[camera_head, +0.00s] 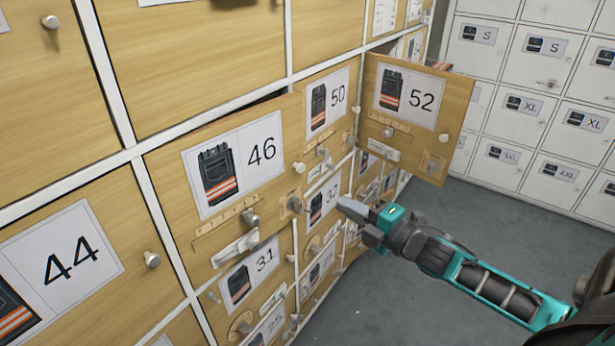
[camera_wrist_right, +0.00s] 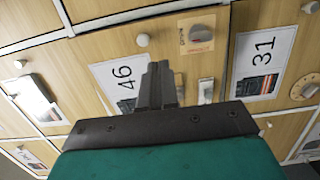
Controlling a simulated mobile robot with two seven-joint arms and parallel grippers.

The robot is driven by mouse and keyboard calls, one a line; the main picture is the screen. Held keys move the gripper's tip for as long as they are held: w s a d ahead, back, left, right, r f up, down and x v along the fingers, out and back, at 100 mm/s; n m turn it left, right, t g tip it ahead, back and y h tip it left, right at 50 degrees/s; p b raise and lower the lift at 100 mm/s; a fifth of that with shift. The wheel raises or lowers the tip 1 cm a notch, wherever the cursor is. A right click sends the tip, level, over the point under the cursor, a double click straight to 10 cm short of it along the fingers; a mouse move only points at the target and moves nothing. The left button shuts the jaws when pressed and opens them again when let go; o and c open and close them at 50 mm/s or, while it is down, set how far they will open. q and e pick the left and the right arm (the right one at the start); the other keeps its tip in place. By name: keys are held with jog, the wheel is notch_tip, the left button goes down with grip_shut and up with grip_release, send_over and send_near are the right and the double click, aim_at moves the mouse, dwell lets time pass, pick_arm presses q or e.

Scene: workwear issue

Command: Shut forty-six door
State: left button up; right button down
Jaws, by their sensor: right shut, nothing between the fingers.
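The door marked 46 (camera_head: 170,180) is light wood with a number card showing dark trousers with orange bands. It stands slightly ajar, with a dark gap along its top edge. It carries a round knob at its right edge and metal fittings low down. My right gripper (camera_head: 352,208) is shut and empty, to the right of this door and apart from it in the head view. In the right wrist view, the shut fingers (camera_wrist_right: 158,85) overlap the 46 card (camera_wrist_right: 122,80) and hide part of it. My left gripper is out of view.
The door marked 52 (camera_head: 455,105) stands swung open at the upper right. Doors 44 (camera_head: 110,210), 50 (camera_head: 343,75), 31 (camera_head: 268,283) and 32 surround door 46. White lockers (camera_head: 545,70) stand at the far right. Grey floor (camera_head: 450,215) is clear.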

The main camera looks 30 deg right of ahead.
aim_at(295, 176)
jog(key=b+x, duration=0.1)
jog(key=x, duration=1.1)
jog(key=shift+w+a, duration=0.1)
jog(key=shift+w, duration=0.3)
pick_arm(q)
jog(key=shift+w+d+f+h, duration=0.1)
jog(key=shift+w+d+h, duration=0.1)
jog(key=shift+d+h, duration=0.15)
